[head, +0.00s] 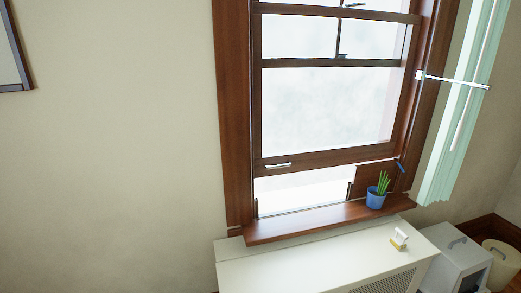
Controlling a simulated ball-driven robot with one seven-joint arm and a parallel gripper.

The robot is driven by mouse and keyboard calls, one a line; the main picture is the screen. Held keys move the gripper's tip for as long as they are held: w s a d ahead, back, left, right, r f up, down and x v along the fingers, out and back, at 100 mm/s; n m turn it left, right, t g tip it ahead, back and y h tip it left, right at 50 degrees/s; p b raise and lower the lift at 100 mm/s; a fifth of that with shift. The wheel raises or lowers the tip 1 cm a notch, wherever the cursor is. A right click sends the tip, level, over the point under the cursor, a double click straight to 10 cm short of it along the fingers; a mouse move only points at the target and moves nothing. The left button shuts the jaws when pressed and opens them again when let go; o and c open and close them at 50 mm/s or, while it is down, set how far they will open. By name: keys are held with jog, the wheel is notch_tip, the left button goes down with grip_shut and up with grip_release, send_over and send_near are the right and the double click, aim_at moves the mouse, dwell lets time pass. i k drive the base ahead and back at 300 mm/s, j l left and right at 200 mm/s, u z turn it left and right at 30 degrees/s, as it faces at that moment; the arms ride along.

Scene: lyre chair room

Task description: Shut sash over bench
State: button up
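The brown wooden sash window is in the head view. Its lower sash (325,157) is raised, with an open gap between its bottom rail and the sill (320,219). A small pale handle (278,165) sits on the left part of the bottom rail. The white bench (290,262) with a grille front stands under the sill. A blue pot with a green plant (376,199) stands on the right part of the sill, close to the gap. My gripper is not in view.
A small white and yellow object (398,239) lies on the bench top. A pale green curtain (464,110) hangs at the right, held by a tieback. A grey box (456,258) and a beige bin (500,262) stand right of the bench. The wall at left is bare except a frame (14,50).

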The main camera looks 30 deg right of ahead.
aim_at(263, 165)
jog(key=i+u, duration=0.1)
jog(key=i, duration=0.45)
jog(key=i+l+u, duration=0.1)
jog(key=i, duration=0.45)
jog(key=i+l+u, duration=0.1)
jog(key=i, duration=0.4)
